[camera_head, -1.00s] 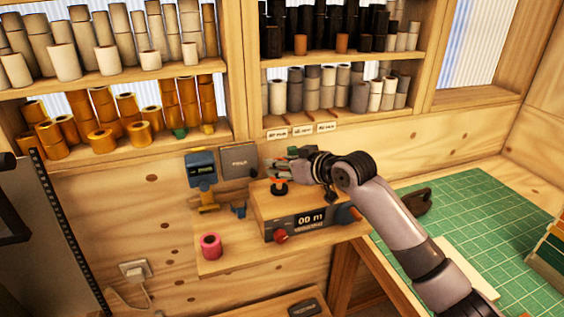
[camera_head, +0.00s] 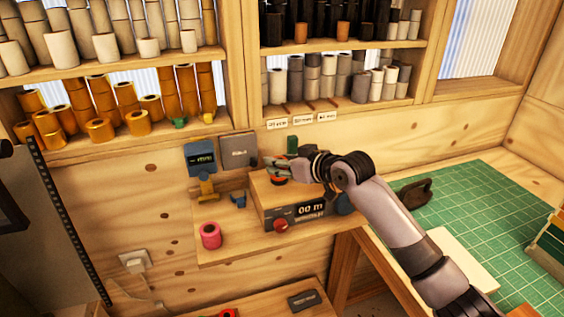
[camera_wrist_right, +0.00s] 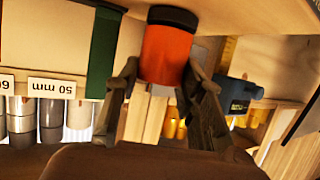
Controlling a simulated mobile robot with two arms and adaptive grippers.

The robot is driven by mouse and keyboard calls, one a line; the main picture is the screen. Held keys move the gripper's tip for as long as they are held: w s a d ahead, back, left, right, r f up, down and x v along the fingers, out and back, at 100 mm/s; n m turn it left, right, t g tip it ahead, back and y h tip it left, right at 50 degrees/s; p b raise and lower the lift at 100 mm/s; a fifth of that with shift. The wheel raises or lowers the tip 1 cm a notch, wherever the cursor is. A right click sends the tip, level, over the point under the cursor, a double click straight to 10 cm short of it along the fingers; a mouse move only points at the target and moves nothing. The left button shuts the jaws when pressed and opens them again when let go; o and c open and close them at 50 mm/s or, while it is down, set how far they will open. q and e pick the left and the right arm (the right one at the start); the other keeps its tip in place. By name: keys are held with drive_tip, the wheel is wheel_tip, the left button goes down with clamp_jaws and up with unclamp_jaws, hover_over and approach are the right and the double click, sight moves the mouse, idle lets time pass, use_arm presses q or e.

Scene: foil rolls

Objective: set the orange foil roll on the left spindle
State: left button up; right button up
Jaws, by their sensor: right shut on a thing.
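The orange foil roll (camera_wrist_right: 167,55) is between the two fingers of my right gripper (camera_wrist_right: 160,90), which is shut on it. In the head view my right gripper (camera_head: 276,164) is over the left part of the wooden winder box (camera_head: 262,208). A little of the orange roll (camera_head: 278,181) shows under the fingers there. A black disc (camera_wrist_right: 173,17) lies at the roll's far end in the wrist view. The left spindle is mostly hidden by roll and gripper, so I cannot tell how far the roll is on it. My left gripper is not in view.
A pink roll (camera_head: 210,235) stands on the ledge, left of the box. A blue device (camera_head: 201,158) and a grey panel (camera_head: 238,150) are on the wall behind. A green block (camera_head: 292,144) is close behind the gripper. A green cutting mat (camera_head: 470,210) lies right.

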drive_tip(key=o, duration=1.3)
drive_tip(key=shift+c, duration=0.2)
drive_tip(key=v, duration=1.2)
drive_tip(key=shift+f, duration=0.1)
